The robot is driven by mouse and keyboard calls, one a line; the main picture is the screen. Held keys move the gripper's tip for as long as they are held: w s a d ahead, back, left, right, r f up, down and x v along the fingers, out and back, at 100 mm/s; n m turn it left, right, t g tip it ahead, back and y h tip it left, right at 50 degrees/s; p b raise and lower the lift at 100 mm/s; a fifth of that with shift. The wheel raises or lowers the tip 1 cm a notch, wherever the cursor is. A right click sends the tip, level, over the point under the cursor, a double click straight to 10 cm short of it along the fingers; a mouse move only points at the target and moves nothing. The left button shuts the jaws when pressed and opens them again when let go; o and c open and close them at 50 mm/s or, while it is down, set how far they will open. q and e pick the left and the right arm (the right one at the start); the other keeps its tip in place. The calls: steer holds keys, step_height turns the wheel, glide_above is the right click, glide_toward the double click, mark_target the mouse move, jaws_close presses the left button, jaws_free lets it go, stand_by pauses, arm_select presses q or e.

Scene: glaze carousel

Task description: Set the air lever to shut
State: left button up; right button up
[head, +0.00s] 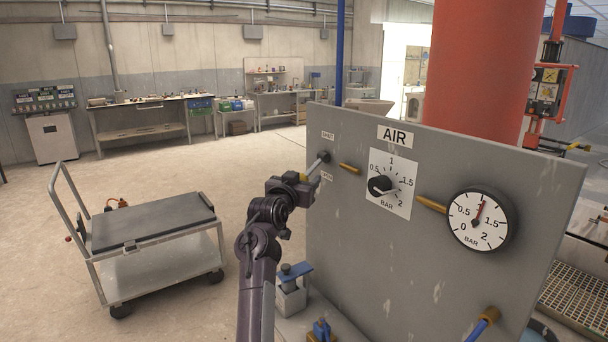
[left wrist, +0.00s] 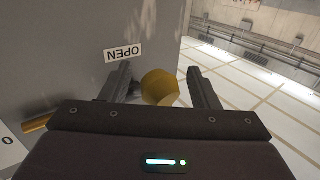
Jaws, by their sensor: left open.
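The grey panel (head: 345,235) has a plate marked AIR. At its left edge are an upper label, apparently SHUT (head: 328,135), and a lower label (head: 327,176), partly hidden by my gripper. In the left wrist view the OPEN label (left wrist: 123,53) shows upside down. My left gripper (head: 312,176) is at this edge, between the labels. Its fingers are open, one on each side of a rounded brass-coloured piece (left wrist: 160,86), apparently part of the air lever. I cannot tell whether they touch it. The lever's exact angle is hard to tell. My right gripper is out of view.
A black knob (head: 381,186) on a BAR dial and a round gauge (head: 480,219), red needle near 1, sit right of the lever. A blue-topped fitting (head: 293,277) stands below my arm. A cart (head: 150,235) stands left on open floor.

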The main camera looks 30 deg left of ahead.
arm_select(q)
steer(key=shift+w+a, duration=0.15)
steer(key=shift+w, duration=0.4)
jaws_close()
